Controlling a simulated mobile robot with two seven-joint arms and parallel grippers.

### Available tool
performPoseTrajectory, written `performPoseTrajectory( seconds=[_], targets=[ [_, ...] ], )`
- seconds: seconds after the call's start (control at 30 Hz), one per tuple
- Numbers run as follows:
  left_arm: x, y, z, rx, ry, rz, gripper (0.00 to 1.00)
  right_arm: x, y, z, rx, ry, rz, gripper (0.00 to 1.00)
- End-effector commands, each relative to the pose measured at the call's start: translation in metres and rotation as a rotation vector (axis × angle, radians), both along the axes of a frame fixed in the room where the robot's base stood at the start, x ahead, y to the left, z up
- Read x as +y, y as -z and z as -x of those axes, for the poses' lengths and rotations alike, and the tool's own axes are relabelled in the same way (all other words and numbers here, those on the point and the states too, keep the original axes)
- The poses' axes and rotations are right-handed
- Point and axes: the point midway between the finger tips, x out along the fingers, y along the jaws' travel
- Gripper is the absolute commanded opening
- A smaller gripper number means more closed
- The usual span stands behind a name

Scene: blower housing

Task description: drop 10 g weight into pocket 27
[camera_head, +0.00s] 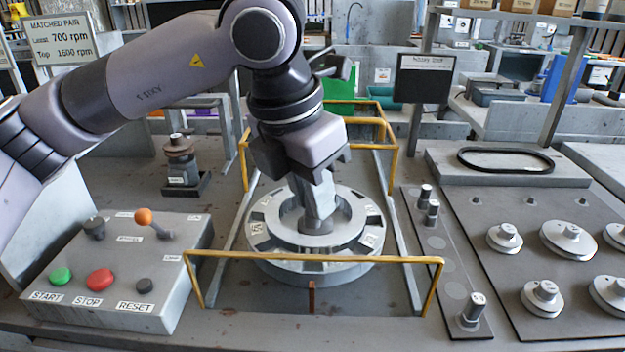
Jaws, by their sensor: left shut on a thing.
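The pale grey ring-shaped wheel (300,265) lies flat inside the yellow guard rails, with dark labelled pockets on its top. My left gripper (318,212) points down over the wheel's middle, close to the hub (316,227). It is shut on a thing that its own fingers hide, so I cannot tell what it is. Small metal weights stand on the narrow grey strip at right: two at its far end (426,194) (432,212) and one at its near end (473,310). Their markings and the pocket numbers are too small to read. My right gripper is out of view.
Yellow rails (315,258) stand close around the wheel. A control box (118,270) with buttons and an orange-knobbed lever is at left. A dark board (560,250) with several pulleys is at right, and a belt (505,160) lies behind it. A small metal device (180,160) stands back left.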

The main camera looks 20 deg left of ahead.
Motion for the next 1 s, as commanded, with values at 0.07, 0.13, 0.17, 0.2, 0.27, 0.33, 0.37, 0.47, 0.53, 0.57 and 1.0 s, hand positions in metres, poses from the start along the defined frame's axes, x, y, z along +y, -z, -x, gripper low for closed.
performPoseTrajectory(
  seconds=[0.07,0.13,0.17,0.2,0.27,0.33,0.37,0.47,0.53,0.57,1.0],
  targets=[
    [0.0,0.014,0.0,0.0,0.0,0.0,0.0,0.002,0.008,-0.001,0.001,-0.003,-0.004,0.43],
    [0.0,0.023,0.0,0.0,0.0,0.0,0.0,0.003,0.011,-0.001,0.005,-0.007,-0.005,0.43],
    [0.0,0.026,0.0,0.0,0.001,0.0,0.0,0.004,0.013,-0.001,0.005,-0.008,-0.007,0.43],
    [0.0,0.031,0.0,-0.001,0.001,-0.001,0.0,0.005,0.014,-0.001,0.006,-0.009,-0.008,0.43],
    [0.0,0.038,0.0,-0.001,0.0,0.0,0.0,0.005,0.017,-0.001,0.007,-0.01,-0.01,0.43],
    [0.0,0.045,0.0,-0.001,-0.001,0.001,0.0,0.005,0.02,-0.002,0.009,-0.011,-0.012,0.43],
    [0.0,0.048,0.0,-0.001,-0.001,0.001,0.0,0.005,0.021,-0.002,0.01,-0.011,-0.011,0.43],
    [0.0,0.058,0.0,0.0,-0.001,0.002,0.0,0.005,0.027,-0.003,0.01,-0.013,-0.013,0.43],
    [0.0,0.062,0.0,0.0,0.0,0.001,0.0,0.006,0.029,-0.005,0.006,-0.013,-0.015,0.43],
    [0.0,0.063,0.0,0.0,0.0,0.001,0.0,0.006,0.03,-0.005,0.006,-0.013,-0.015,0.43],
    [0.0,0.065,0.0,-0.001,0.001,0.0,0.0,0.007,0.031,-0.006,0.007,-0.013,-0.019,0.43]
  ],
)
